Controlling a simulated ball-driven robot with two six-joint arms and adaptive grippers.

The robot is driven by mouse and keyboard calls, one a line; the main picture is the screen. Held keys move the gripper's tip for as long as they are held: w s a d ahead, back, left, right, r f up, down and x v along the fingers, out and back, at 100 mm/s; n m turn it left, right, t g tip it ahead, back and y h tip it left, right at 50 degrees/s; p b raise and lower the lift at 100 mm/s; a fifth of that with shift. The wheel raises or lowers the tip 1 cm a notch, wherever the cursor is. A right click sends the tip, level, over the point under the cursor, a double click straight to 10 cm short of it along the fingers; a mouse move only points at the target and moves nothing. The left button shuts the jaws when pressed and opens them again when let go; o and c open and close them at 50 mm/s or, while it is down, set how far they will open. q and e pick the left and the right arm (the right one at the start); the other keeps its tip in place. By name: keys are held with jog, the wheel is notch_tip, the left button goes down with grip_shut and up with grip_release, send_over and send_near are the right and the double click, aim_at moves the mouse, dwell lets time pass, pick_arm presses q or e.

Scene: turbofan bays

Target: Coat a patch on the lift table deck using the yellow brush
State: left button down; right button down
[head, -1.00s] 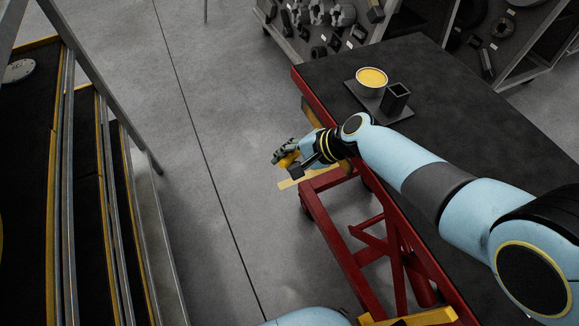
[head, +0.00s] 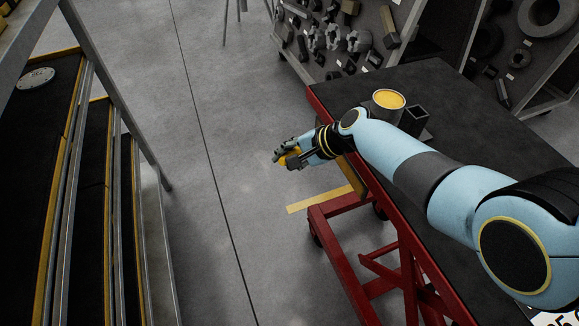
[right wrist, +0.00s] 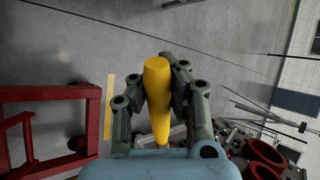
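My right gripper (head: 283,158) is shut on the yellow brush (head: 291,161), over the floor just left of the lift table. In the right wrist view the brush's yellow handle (right wrist: 157,95) stands between the two fingers; its bristles cannot be made out. The lift table has a red frame and a black deck (head: 480,135), at the right in the head view. A pot with yellow contents (head: 389,99) stands at the deck's far left end. My left gripper is not in view.
A dark square cup (head: 415,118) stands beside the pot, partly behind my right arm. Racks of parts (head: 335,38) stand beyond the table. A stepped platform with rails (head: 75,190) is at the left. Grey floor (head: 215,150) is clear between.

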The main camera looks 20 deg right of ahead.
jog(key=shift+w, duration=0.6)
jog(key=w+b, duration=0.2)
jog(key=w, duration=0.1)
jog(key=shift+a+b, duration=0.15)
jog(key=shift+b, duration=0.2)
jog(key=a, duration=0.6)
jog(key=shift+s+p, duration=0.25)
jog(key=shift+p, duration=0.1)
